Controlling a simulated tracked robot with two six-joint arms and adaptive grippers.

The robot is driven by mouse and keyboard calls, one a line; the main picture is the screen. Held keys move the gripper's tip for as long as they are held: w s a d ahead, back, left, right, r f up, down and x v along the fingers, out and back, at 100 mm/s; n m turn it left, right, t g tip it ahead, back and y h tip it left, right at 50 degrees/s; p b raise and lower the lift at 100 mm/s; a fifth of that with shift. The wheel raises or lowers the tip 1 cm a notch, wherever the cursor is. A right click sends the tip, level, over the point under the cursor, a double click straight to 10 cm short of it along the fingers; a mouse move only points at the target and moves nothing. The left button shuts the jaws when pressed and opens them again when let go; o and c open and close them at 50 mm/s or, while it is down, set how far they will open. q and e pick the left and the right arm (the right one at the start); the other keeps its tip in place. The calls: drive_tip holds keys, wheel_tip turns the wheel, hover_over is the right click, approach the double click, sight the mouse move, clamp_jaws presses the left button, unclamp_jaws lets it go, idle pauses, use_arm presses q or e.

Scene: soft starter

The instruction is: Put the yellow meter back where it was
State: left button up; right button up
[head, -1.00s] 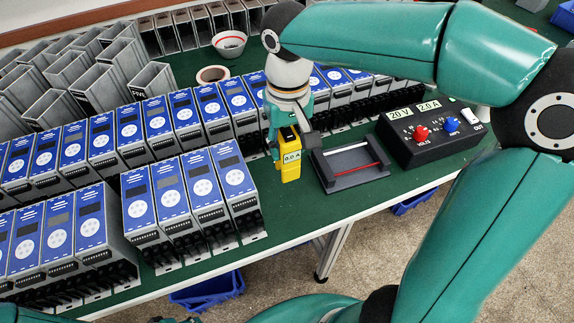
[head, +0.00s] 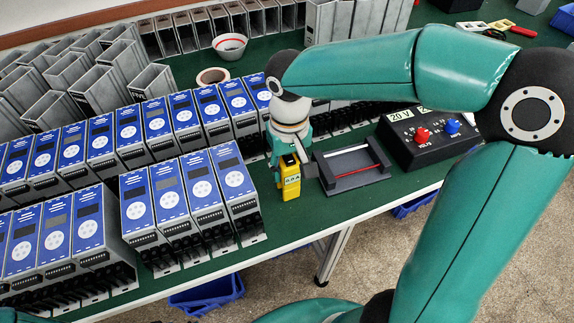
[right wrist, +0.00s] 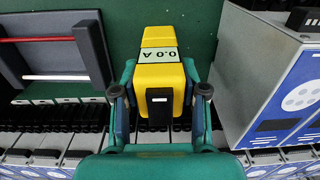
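The yellow meter (head: 290,182), with a "0.0 A" label, is upright at the table's front, between the front row of blue-faced units and the dark fixture. My right gripper (head: 285,155) is over it from above. In the right wrist view the meter (right wrist: 159,75) sits between the two fingers of the right gripper (right wrist: 159,95), which close on its sides. I cannot tell whether its base touches the table. My left gripper is not in view.
The dark fixture (head: 327,173) with a red and a white rod is just right of the meter. A black power box (head: 401,150) with red and blue knobs stands further right. The nearest blue-faced unit (head: 235,180) is close on the left. The table's front edge is near.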

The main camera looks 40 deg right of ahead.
drive_tip(key=o, duration=0.3)
drive_tip(key=shift+r, duration=0.1)
wheel_tip(320, 180, up, 12)
drive_tip(key=shift+r+p, duration=0.1)
drive_tip(key=shift+p, duration=0.6)
